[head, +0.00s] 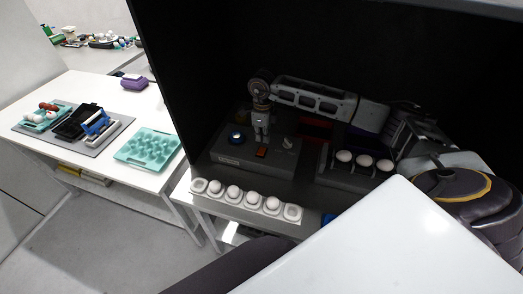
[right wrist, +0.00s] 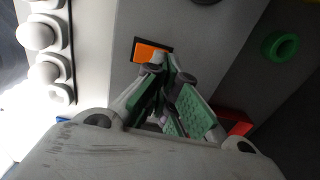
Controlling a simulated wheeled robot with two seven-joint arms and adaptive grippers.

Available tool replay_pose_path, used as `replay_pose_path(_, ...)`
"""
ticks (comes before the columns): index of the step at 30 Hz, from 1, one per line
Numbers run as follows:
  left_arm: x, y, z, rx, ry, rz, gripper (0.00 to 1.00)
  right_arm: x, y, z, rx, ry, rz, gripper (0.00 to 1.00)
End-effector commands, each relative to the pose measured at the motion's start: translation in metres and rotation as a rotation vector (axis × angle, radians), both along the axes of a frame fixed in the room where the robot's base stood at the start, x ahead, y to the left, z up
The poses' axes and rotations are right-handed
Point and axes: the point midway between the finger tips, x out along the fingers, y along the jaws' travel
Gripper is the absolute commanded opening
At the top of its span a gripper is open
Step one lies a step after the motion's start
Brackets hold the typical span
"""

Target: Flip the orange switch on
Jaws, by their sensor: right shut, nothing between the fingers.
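The orange switch (head: 262,152) sits in a dark frame on the grey control panel (head: 228,150). It also shows in the right wrist view (right wrist: 150,52), just beyond the fingertips. My right gripper (head: 261,138) is shut and empty, pointing down just above the switch; it also shows in the right wrist view (right wrist: 165,72). I cannot tell whether the fingertips touch the switch. My left gripper is not in view.
A row of eggs in white cups (head: 250,200) stands in front of the panel, with more eggs (head: 364,161) to the right. A white surface (head: 400,250) fills the lower right.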

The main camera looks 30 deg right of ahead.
Motion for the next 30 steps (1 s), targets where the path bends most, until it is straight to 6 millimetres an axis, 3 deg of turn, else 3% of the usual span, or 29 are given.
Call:
replay_pose_path(15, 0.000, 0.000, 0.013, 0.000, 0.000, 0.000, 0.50, 0.000, 0.000, 0.025, 0.000, 0.000, 0.000, 0.00)
replay_pose_path(30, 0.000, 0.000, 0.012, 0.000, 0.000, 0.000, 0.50, 0.000, 0.000, 0.025, 0.000, 0.000, 0.000, 0.00)
